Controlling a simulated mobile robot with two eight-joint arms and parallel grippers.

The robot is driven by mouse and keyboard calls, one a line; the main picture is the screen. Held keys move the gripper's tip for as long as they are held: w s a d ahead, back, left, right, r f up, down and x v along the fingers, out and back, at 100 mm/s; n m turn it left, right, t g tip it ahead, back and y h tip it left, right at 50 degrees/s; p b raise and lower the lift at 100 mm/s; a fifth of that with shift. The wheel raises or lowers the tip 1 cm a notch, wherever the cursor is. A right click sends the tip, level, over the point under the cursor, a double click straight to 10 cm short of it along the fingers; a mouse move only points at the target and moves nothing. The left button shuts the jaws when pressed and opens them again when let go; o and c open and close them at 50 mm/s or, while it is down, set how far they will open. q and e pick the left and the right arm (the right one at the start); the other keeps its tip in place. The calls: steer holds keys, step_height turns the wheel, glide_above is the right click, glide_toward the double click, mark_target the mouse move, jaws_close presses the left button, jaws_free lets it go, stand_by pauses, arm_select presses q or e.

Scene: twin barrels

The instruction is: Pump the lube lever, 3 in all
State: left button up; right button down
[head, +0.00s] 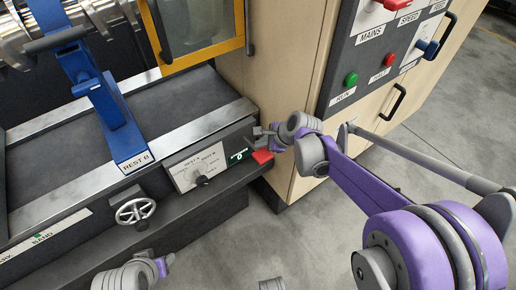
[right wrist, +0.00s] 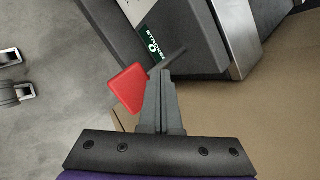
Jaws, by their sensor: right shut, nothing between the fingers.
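The lube lever has a red paddle (head: 262,156) at the right end of the machine bed, and the paddle (right wrist: 128,88) also shows in the right wrist view. A thin dark rod passes behind my fingertips by the paddle. A green stroke counter (head: 238,156) sits next to it; in the right wrist view the counter (right wrist: 157,45) seems to read 0. My right gripper (head: 259,131) is shut and empty, just above the paddle in the head view. In the right wrist view its fingers (right wrist: 166,76) overlap the paddle's edge; contact cannot be told. My left gripper's fingers are not visible.
A dial plate (head: 198,168) and a handwheel (head: 138,211) are on the bed's front, left of the lever. A blue rest (head: 118,130) stands on the bed. A beige cabinet (head: 287,75) with a button panel (head: 372,60) stands behind. Grey floor lies in front.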

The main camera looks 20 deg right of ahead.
steer(key=shift+s+f+b, duration=0.15)
steer(key=shift+f+b, duration=0.65)
steer(key=shift+f, duration=0.4)
stand_by(0.8)
steer(key=shift+r, duration=0.1)
stand_by(0.5)
steer(key=shift+w+r+p, duration=0.15)
steer(key=shift+r+p, duration=0.5)
steer(key=shift+r, duration=0.25)
steer(key=shift+w+r+p, duration=0.1)
steer(key=shift+r+p, duration=0.55)
steer(key=shift+r, duration=0.25)
steer(key=r+p, duration=0.2)
steer(key=r, duration=0.1)
steer(key=r+p, duration=0.1)
steer(key=r, duration=0.1)
steer(key=shift+w+a+p, duration=0.15)
steer(key=shift+w+p, duration=0.15)
steer(key=shift+w, duration=0.05)
